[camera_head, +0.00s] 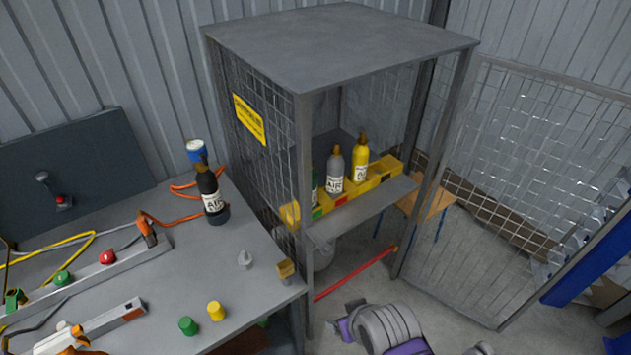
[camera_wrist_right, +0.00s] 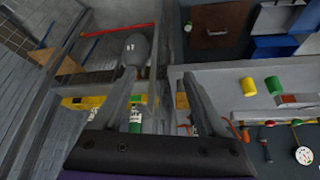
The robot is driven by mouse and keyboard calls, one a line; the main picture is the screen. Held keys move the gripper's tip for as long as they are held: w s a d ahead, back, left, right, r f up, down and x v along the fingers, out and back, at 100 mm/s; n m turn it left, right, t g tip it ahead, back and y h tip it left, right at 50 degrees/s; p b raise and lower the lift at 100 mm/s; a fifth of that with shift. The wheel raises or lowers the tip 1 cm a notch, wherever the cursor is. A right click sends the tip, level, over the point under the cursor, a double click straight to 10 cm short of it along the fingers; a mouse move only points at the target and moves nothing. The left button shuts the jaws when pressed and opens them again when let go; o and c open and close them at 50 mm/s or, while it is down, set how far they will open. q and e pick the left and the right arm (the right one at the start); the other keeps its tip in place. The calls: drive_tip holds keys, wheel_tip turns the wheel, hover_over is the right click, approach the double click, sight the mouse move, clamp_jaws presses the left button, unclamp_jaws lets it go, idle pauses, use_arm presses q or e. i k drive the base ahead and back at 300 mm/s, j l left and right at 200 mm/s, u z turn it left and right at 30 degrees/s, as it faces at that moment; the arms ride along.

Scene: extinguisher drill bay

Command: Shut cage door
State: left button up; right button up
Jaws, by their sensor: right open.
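The wire-mesh cage door (camera_head: 500,180) stands wide open, swung out to the right of the grey cage (camera_head: 345,48) in the head view. Its hinged side is by the cage's right front post, and its free edge is at the far right. My right gripper (camera_head: 352,318) is low in front of the cage opening, apart from the door. In the right wrist view its two grey fingers (camera_wrist_right: 158,85) are spread with nothing held between them. Cage bottles show beyond them. My left gripper is not seen.
Several bottles, including a yellow one (camera_head: 360,158), stand on the cage shelf (camera_head: 370,207). A red bar (camera_head: 355,274) lies low at the cage front. The workbench (camera_head: 150,285) at left carries a black bottle (camera_head: 210,195) and caps. A blue object (camera_head: 590,262) is near the door's free edge.

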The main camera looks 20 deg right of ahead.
sight(614, 214)
drive_tip(key=l+z, duration=0.4)
drive_tip(key=i+l+z, duration=0.15)
drive_tip(key=z, duration=0.2)
drive_tip(key=i+l+z, duration=0.15)
drive_tip(key=z, duration=0.25)
drive_tip(key=i+l+z, duration=0.15)
drive_tip(key=i+l, duration=0.25)
drive_tip(key=l, duration=0.15)
drive_tip(key=i+l+z, duration=0.15)
drive_tip(key=i+l, duration=0.25)
